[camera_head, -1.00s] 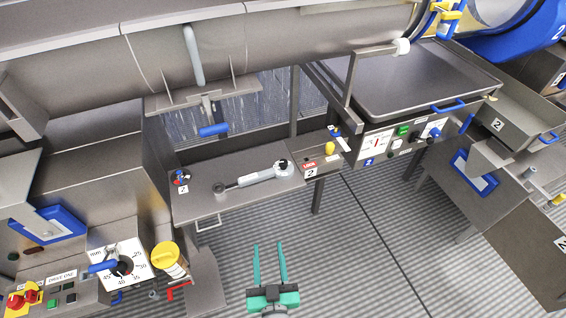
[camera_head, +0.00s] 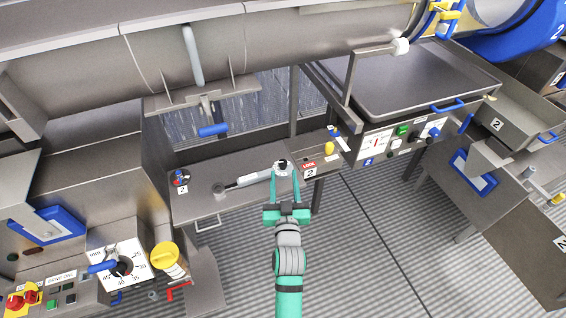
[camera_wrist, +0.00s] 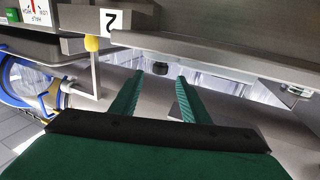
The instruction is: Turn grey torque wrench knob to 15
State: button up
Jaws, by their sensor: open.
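The torque wrench (camera_head: 248,179) lies on the grey metal shelf (camera_head: 215,199), its light grey shaft running left to right. Its round knob (camera_head: 282,163), white and dark on top, is at the right end near the shelf's right edge. My gripper (camera_head: 285,171) is open, its two green fingers pointing at the knob end, one tip on each side of it in the picture. I cannot tell whether they touch it. The number on the knob is too small to read. The wrist view shows my open gripper (camera_wrist: 160,76) empty, with a dark round part (camera_wrist: 160,68) beyond the tips.
A white dial panel (camera_head: 118,254) and yellow knob (camera_head: 165,255) are at lower left. A tray (camera_head: 425,80) is at upper right. The floor in front is clear.

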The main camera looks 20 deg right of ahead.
aim_at(283, 166)
jog(key=shift+x, duration=3.55)
jog(key=shift+f, duration=0.1)
grip_shut()
